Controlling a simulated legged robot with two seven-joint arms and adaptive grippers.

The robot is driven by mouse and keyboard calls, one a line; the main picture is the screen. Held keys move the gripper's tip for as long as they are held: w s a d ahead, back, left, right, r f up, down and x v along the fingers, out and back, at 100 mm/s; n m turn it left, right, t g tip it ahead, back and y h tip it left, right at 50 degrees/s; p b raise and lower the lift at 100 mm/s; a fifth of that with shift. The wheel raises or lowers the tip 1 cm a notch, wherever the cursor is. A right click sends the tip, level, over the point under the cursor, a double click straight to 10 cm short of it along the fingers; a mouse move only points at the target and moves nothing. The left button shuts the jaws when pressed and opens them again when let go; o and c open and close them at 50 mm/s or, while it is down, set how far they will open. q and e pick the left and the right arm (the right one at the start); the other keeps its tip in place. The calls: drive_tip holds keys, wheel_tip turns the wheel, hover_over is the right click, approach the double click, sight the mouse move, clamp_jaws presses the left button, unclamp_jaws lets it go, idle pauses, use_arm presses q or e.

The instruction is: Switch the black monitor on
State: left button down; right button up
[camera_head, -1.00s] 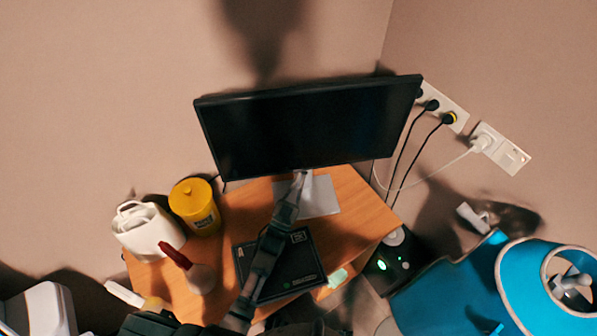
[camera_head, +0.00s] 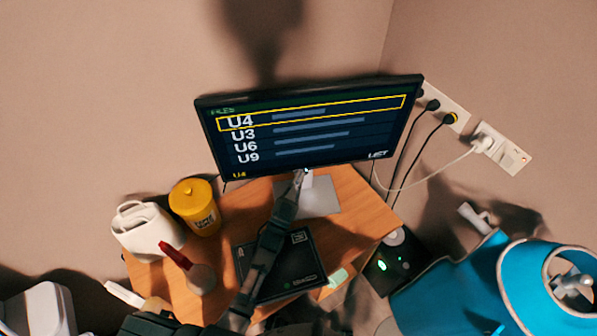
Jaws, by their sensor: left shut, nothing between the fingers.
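The black monitor (camera_head: 340,146) stands upright on a wooden desk. Its screen is lit and shows a list with U4, U3, U6 and U9; the U4 row has a yellow frame. My left gripper (camera_head: 303,176) is shut and empty at the monitor's lower edge, around its middle, in front of the stand (camera_head: 322,197). I cannot tell whether the fingertips touch the edge. My right gripper is not in view.
On the desk (camera_head: 360,205) are a black box (camera_head: 298,271), a yellow tub (camera_head: 196,212), a white jug (camera_head: 146,232) and a red-topped bottle (camera_head: 201,279). Cables run to wall sockets (camera_head: 440,108) at right. A blue object (camera_head: 440,280) stands right of the desk.

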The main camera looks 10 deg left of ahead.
use_arm(q)
drive_tip(key=shift+s, duration=0.15)
drive_tip(key=shift+s+d+p, duration=0.2)
drive_tip(key=shift+s+p, duration=0.2)
drive_tip(key=shift+s, duration=0.3)
drive_tip(key=shift+s+d+p, duration=0.3)
drive_tip(key=shift+s+d, duration=0.05)
drive_tip(key=shift+s, duration=0.4)
drive_tip(key=shift+s+d+p, duration=0.25)
drive_tip(key=shift+s+d, duration=0.05)
drive_tip(key=shift+s, duration=0.5)
drive_tip(key=shift+s+d+p, duration=0.3)
drive_tip(key=shift+s+d, duration=0.05)
drive_tip(key=shift+s, duration=0.4)
